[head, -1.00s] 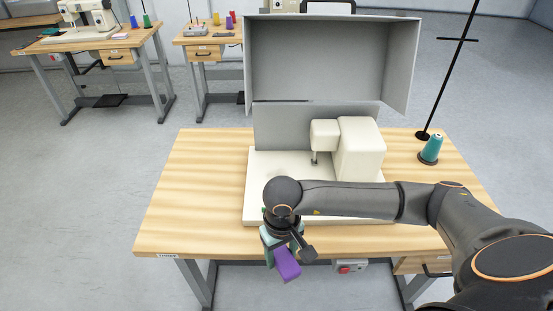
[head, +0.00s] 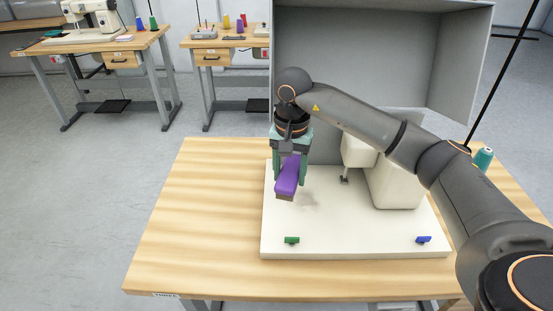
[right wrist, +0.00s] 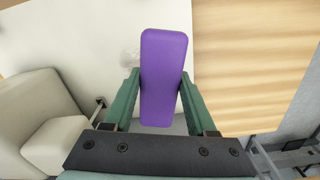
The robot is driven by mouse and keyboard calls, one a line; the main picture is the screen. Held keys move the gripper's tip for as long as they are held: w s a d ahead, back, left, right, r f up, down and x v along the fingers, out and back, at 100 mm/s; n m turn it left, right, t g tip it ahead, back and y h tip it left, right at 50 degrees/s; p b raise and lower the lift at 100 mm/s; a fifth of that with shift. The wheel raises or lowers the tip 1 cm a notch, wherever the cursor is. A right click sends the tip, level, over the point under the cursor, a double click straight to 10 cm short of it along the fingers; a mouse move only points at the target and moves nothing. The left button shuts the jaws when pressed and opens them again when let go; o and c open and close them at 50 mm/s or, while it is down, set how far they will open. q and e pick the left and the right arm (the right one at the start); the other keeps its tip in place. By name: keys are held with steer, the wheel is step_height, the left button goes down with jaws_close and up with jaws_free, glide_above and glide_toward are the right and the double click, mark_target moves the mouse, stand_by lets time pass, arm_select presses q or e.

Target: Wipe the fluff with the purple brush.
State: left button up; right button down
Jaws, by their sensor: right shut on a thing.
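The purple brush (head: 288,175) hangs from my right gripper (head: 289,180), its brown bristle end down over the cream machine bed. It also shows in the right wrist view (right wrist: 163,78), between the green fingers of the gripper (right wrist: 160,98), which are shut on it. A faint pale patch that looks like the fluff (right wrist: 131,56) lies on the bed beside the brush in the right wrist view, partly hidden by it. In the head view I cannot make it out clearly. My left gripper is not in view.
The cream machine (head: 396,180) stands to the right of the brush on its flat bed (head: 350,237). A green part (head: 292,240) and a blue part (head: 423,239) sit at the bed's front. A grey open hood (head: 390,60) rises behind. The table's left side (head: 200,220) is clear.

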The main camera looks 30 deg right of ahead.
steer(key=shift+w, duration=0.2)
steer(key=shift+s+f+b, duration=0.15)
steer(key=shift+f+b, duration=0.55)
steer(key=shift+f, duration=0.15)
step_height(320, 180, down, 3)
steer(key=shift+r+b, duration=0.1)
steer(key=shift+b, duration=0.85)
steer(key=shift+f+b, duration=0.5)
steer(key=shift+f, duration=0.2)
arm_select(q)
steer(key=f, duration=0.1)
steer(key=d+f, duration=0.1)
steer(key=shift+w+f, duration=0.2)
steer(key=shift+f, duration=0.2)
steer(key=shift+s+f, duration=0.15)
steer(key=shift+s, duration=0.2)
